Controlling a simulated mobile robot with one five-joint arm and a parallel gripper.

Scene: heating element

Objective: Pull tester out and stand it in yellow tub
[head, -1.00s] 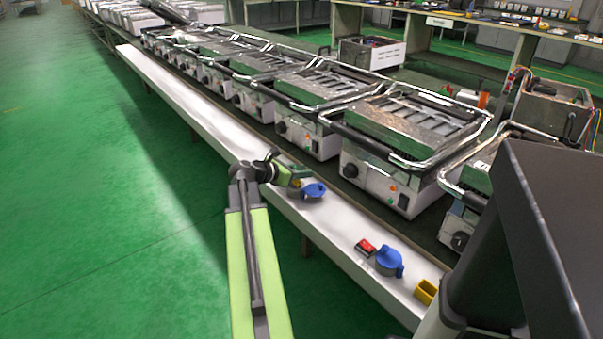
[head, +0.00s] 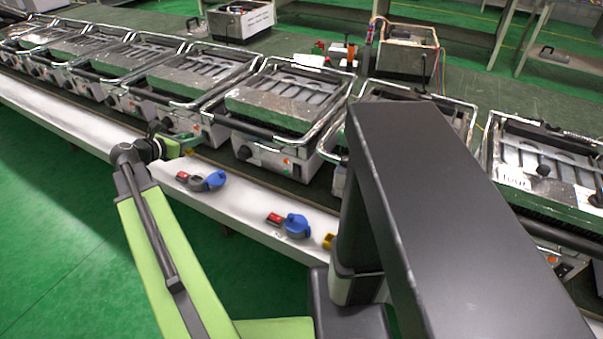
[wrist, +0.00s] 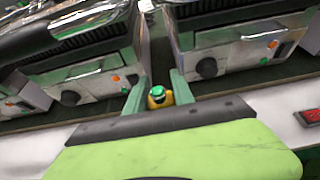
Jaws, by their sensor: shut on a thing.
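My gripper (head: 178,144) is over the white bench ledge, in front of the row of grill appliances. In the wrist view my gripper (wrist: 157,90) has its two green fingers on either side of a small yellow thing with a green top (wrist: 157,97), which seems to be the tester. I cannot tell whether the yellow is part of it or a tub around it. A yellow patch shows beneath the gripper in the head view. Another yellow tub (head: 328,240) is farther right on the ledge, partly hidden by my dark body part.
The ledge (head: 240,205) also holds a grey cup with a blue lid (head: 214,180), a red item (head: 183,176), a second blue-lidded cup (head: 297,226) and red item (head: 274,218). Appliances (head: 275,115) stand behind. Green floor in front is clear.

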